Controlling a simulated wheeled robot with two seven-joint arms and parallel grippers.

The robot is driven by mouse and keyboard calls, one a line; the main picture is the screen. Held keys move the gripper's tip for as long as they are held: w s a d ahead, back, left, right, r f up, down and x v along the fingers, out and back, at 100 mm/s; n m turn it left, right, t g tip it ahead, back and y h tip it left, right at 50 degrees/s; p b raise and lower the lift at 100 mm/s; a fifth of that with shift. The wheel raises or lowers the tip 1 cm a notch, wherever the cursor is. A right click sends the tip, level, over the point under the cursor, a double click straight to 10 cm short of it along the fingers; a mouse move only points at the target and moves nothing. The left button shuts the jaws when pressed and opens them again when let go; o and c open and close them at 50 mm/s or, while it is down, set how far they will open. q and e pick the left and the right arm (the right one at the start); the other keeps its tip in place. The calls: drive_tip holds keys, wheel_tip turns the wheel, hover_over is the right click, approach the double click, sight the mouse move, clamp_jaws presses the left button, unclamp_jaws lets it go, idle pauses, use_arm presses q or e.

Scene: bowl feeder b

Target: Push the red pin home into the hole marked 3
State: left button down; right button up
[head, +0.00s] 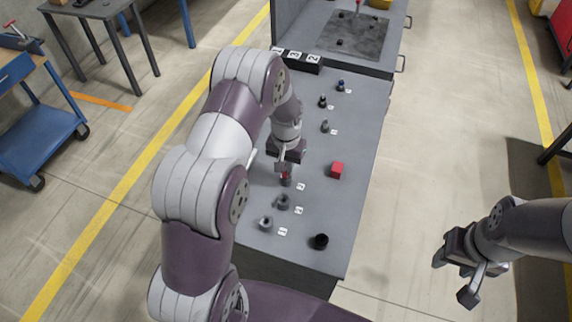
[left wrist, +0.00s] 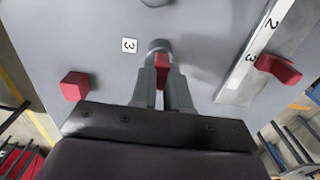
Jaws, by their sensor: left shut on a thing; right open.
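My left gripper (head: 285,168) is shut on the red pin (head: 284,176), low over the bench. In the left wrist view the red pin (left wrist: 161,70) shows between the fingertips (left wrist: 161,84). A grey round socket (left wrist: 157,46) is directly at the fingertips, beside a white label marked 3 (left wrist: 129,45). The same socket (head: 287,183) is partly hidden by the gripper in the head view. I cannot tell how deep the pin sits in it. My right gripper (head: 462,280) is open and empty, off the bench to the right.
A red cube (head: 337,170) lies right of the gripper on the grey bench (head: 361,125). Two grey fittings (head: 282,202) (head: 266,223) and a black cylinder (head: 321,241) stand nearer.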

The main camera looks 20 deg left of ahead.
use_arm(q)
drive_tip(key=shift+f, duration=0.6)
idle(1.9)
drive_tip(key=c, duration=1)
unclamp_jaws()
drive_tip(key=shift+r+b, duration=0.1)
drive_tip(key=shift+b, duration=0.25)
wheel_tip(320, 180, up, 12)
drive_tip(key=b, duration=0.3)
drive_tip(key=shift+m+t, duration=0.4)
drive_tip(key=shift+t, duration=0.3)
drive_tip(key=s+d, duration=0.1)
drive_tip(key=s, duration=0.5)
drive_tip(key=s+d, duration=0.2)
drive_tip(key=s, duration=0.4)
drive_tip(key=s+d, duration=0.1)
drive_tip(key=s, duration=0.5)
drive_tip(key=shift+d+r, duration=0.15)
drive_tip(key=shift+d, duration=0.2)
